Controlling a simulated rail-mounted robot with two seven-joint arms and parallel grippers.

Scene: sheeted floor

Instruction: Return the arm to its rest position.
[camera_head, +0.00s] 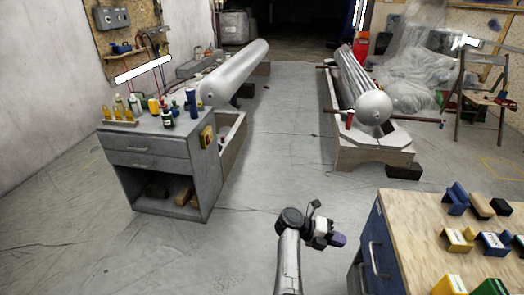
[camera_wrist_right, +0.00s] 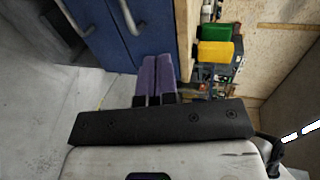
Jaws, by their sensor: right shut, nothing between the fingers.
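My right arm rises from the bottom middle of the head view, and its right gripper (camera_head: 338,240) hangs over the grey floor, to the left of the blue workbench. In the right wrist view, the purple fingers of this gripper (camera_wrist_right: 156,72) lie side by side, shut, with nothing between them. The blue bench front with its handle (camera_wrist_right: 128,18) shows beyond the fingertips there. My left arm and gripper are in neither view.
The workbench's wooden top (camera_head: 415,220) carries several blue, yellow, green and black blocks. A grey drawer cabinet (camera_head: 160,150) with bottles stands at left. Long metal cylinders (camera_head: 235,72) lie on cradles farther back. The floor (camera_head: 270,150) between them is clear.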

